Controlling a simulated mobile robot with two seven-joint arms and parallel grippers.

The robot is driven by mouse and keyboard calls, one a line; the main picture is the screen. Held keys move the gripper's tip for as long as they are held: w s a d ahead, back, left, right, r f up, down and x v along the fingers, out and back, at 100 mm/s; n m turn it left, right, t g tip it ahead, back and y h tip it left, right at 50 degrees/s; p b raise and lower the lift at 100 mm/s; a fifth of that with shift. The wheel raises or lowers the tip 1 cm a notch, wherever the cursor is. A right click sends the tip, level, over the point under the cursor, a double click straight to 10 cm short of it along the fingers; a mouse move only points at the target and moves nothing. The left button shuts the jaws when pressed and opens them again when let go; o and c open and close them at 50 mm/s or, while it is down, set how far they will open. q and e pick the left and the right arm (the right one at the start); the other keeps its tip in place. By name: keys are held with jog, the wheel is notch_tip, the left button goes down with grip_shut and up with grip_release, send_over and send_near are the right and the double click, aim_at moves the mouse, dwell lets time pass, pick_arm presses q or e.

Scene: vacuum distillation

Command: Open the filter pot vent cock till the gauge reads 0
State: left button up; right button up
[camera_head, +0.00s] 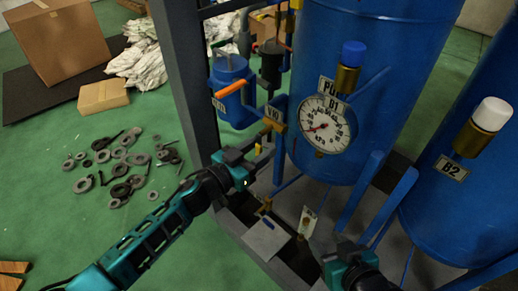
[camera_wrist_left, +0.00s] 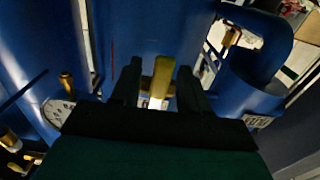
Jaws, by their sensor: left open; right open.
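The round white gauge (camera_head: 325,122) is on the front of the blue tank B1; its red needle points to the lower left, and its figures are too small to read. My left gripper (camera_head: 258,152) is in front of the tank's lower left side. In the left wrist view its two dark fingers (camera_wrist_left: 158,85) are apart, with a brass lever (camera_wrist_left: 162,76) between them; whether they touch it I cannot tell. A small blue pot (camera_head: 232,90) with an orange lever (camera_head: 230,88) stands left of the tank. My right gripper (camera_head: 345,252) is open and empty, low in front of the tank.
Blue tank B2 (camera_head: 470,190) stands at right. A grey post (camera_head: 190,75) rises behind my left arm. A small pale plate (camera_head: 266,238) lies below the gripper. Several metal rings (camera_head: 120,165) and cardboard boxes (camera_head: 60,40) lie on the green floor.

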pick_arm(q)
grip_shut()
dwell(0.5)
